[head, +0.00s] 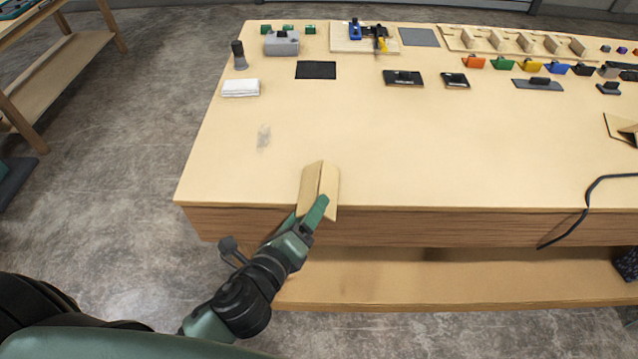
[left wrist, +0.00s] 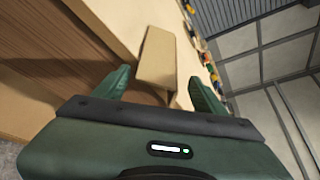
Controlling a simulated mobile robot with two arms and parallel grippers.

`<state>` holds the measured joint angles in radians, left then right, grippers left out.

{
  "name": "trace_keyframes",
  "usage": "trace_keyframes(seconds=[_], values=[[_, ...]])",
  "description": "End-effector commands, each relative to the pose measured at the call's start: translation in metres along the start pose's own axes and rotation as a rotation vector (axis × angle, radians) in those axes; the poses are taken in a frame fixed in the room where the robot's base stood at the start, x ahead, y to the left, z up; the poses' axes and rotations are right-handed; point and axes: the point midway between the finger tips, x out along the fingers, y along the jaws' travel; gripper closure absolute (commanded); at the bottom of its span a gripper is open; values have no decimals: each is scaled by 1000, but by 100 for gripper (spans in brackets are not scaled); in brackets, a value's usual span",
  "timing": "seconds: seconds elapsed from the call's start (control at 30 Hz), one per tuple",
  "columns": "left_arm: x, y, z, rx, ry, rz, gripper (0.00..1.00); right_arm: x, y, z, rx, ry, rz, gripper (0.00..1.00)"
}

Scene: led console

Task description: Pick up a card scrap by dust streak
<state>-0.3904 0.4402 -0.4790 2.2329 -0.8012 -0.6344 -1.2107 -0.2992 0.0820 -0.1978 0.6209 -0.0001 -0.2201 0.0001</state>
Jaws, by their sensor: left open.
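The card scrap (head: 320,182) is a folded tan piece with a raised crease, at the table's front edge. A faint grey dust streak (head: 263,136) lies on the tabletop, behind and left of it. My left gripper (head: 304,214) is at the front edge, at the near end of the scrap, and one green finger overlaps it in the head view. In the left wrist view, the scrap (left wrist: 157,58) shows between and beyond the two spread fingers (left wrist: 160,76). The gripper is open; I cannot tell whether a finger touches the card. My right gripper is out of view.
The wooden table (head: 430,150) is clear around the dust streak and across its middle. A white cloth (head: 240,88) and a black pad (head: 316,70) lie farther back. A black cable (head: 590,192) hangs over the front edge at right. Another folded tan piece (head: 620,126) is at far right.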

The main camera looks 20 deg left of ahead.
Motion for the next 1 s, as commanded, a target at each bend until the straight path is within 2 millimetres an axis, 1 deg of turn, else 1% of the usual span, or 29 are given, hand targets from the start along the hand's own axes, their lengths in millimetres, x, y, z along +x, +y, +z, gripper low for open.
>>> trace_keyframes(seconds=[0.07, 0.27, 0.3, 0.37, 0.4, 0.47, 0.5, 0.8, 0.93, 1.0], values=[[3, 0, 0, -1, 1, 0, 29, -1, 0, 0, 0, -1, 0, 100], [3, 0, -1, -1, 1, 0, 29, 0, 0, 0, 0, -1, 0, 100], [3, 0, -1, -1, 1, 0, 40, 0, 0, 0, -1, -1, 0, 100], [3, 0, -1, -1, 1, 0, 57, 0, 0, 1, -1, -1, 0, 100], [3, 0, -1, -1, 1, 0, 68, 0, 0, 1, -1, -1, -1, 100], [3, 0, -1, -1, 1, 0, 85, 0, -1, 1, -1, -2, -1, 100], [3, 0, -1, -1, 1, 0, 89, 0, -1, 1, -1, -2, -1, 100], [3, -2, 1, -1, 0, -1, 89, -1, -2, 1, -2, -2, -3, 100], [1, -9, 7, 0, -1, -3, 89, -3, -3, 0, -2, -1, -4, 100], [-2, -17, 13, -1, -1, -5, 89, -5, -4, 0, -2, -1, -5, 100]])
